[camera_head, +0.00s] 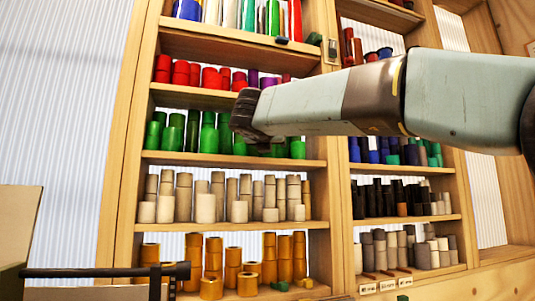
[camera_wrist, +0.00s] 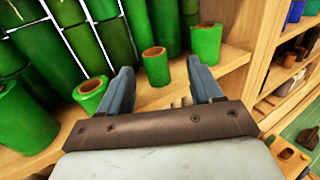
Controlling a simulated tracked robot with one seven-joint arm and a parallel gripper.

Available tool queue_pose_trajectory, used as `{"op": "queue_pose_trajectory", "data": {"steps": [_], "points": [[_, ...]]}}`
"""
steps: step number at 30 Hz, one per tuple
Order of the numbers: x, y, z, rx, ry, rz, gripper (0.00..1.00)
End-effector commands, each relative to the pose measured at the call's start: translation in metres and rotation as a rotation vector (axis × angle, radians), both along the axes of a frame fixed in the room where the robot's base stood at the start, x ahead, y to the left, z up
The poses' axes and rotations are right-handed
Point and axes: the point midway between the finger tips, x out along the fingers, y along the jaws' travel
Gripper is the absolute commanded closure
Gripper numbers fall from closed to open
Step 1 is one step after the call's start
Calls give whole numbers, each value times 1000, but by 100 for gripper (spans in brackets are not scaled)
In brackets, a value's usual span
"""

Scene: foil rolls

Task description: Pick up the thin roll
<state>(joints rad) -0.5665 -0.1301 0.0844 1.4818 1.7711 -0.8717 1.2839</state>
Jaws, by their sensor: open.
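My gripper (camera_wrist: 159,68) is open in the wrist view, its two blue-grey fingers apart and empty. A slim green roll (camera_wrist: 155,68) with an orange-brown core stands upright on the shelf, seen between the fingertips. Whether the fingers reach around it in depth I cannot tell. Another green roll (camera_wrist: 206,43) stands beyond the right finger, and a green roll (camera_wrist: 90,93) is close to the left finger. In the head view, my gripper (camera_head: 246,115) is in front of the shelf of green rolls (camera_head: 209,137) and hides some of them.
A wide green roll (camera_wrist: 24,118) stands at the left in the wrist view, with taller green rolls behind. The wooden shelf (camera_wrist: 232,62) has bare board right of the rolls. Red rolls (camera_head: 180,75) stand above and beige rolls (camera_head: 205,205) below.

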Motion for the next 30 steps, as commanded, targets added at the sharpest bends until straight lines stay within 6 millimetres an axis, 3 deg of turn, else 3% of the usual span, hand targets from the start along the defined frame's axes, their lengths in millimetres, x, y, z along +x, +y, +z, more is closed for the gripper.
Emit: {"op": "queue_pose_trajectory", "data": {"steps": [8,19,27,30], "points": [[13,-1,0,-1,0,-1,35],[56,-3,5,-1,-1,1,35],[60,-4,4,-1,-1,1,36],[60,-4,4,-1,-1,1,46]]}}
